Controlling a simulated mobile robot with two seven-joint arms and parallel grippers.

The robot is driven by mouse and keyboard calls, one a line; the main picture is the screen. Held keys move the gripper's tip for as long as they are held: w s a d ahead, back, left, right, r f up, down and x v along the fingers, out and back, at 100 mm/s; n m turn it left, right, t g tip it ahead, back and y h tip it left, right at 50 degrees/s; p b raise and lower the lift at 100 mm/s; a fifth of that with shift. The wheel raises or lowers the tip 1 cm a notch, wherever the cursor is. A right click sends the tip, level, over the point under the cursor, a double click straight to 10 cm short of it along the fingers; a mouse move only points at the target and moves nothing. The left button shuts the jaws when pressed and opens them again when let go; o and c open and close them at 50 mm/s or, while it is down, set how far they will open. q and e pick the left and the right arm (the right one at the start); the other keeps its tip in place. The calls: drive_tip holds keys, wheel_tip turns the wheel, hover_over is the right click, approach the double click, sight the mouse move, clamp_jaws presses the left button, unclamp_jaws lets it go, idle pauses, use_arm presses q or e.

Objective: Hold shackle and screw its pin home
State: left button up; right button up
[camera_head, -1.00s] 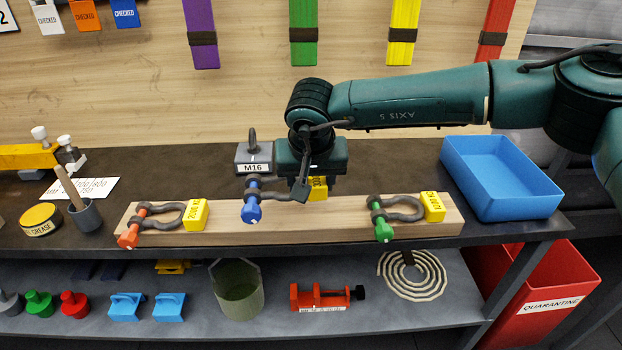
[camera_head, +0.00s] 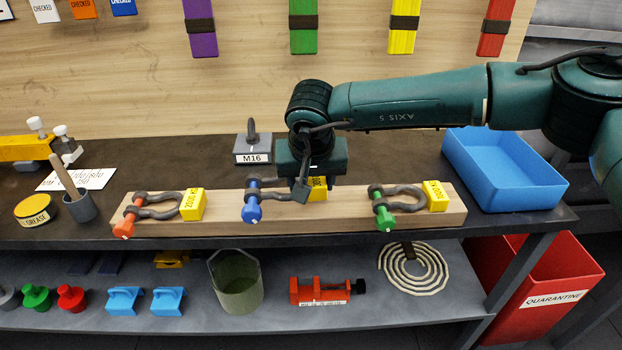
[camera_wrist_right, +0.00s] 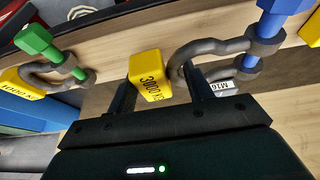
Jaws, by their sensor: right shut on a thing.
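The blue-pin shackle (camera_head: 268,187) is at the middle of the wooden board (camera_head: 340,220), with its blue pin head (camera_head: 252,213) facing the front. My right gripper (camera_head: 303,188) reaches down from behind and is shut on the bow end of this shackle. In the right wrist view its yellow 3000 KG tag (camera_wrist_right: 150,76) shows between the fingers, and the bow (camera_wrist_right: 205,48) beside the right finger. The exact contact is partly hidden. An orange-pin shackle (camera_head: 160,204) lies at the left and a green-pin shackle (camera_head: 400,196) at the right. My left gripper is out of view.
The M16 block (camera_head: 252,156) stands behind the board. A blue bin (camera_head: 505,195) is at the right. A grease tin (camera_head: 36,211) and a brush pot (camera_head: 80,208) stand at the left. A red quarantine bin (camera_head: 550,310) is below right.

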use_arm(q)
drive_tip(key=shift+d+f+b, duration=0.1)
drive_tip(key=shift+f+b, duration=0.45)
drive_tip(key=shift+b, duration=0.2)
use_arm(e)
drive_tip(key=shift+f, duration=0.95)
drive_tip(key=shift+f+b, duration=0.35)
drive_tip(key=shift+f, duration=0.15)
drive_tip(key=shift+f+b, duration=0.3)
drive_tip(key=shift+f, duration=0.05)
drive_tip(key=o, duration=1.2)
drive_tip(key=shift+c, duration=0.2)
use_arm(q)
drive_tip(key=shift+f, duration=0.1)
use_arm(e)
drive_tip(key=c, duration=1.1)
